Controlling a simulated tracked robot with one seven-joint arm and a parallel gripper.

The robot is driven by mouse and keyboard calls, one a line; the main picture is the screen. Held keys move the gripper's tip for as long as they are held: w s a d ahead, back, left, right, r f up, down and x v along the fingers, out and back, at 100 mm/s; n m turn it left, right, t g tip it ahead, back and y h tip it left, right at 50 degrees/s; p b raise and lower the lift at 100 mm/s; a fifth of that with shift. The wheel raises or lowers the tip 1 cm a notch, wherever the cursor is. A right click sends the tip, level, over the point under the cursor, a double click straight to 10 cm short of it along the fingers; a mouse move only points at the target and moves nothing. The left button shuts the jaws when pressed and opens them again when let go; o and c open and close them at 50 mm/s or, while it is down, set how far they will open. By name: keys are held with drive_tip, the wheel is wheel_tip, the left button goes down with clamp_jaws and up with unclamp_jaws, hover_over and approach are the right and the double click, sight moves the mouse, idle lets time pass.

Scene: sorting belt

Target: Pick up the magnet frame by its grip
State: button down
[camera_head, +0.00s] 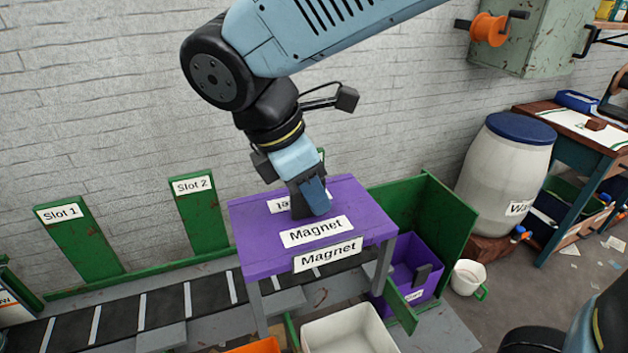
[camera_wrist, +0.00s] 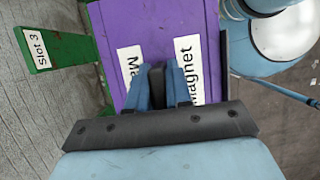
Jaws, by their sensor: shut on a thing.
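The magnet frame (camera_head: 262,237) is a purple slab with white "Magnet" labels and grey legs, standing across the belt. Its top also shows in the wrist view (camera_wrist: 165,22), with a dark upright grip (camera_wrist: 156,84) near the middle. My gripper (camera_head: 311,203) is above the slab with its blue fingers shut on the grip; in the wrist view the fingers (camera_wrist: 158,82) flank it on both sides. The fingers hide most of the grip in the head view. I cannot tell whether the legs bear on the belt's sides or hang just clear.
The dark belt (camera_head: 120,318) runs under the frame. Green Slot 1 (camera_head: 82,250) and Slot 2 (camera_head: 203,222) boards stand behind it. A purple bin (camera_head: 432,250) in a green enclosure (camera_head: 452,212) is close on the right. A white bin (camera_head: 345,330) is in front.

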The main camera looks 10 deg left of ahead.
drive_tip(key=s+d, duration=0.7)
drive_tip(key=s, duration=0.5)
drive_tip(key=shift+s+d, duration=0.15)
drive_tip(key=shift+d, duration=0.1)
drive_tip(key=shift+s, duration=0.1)
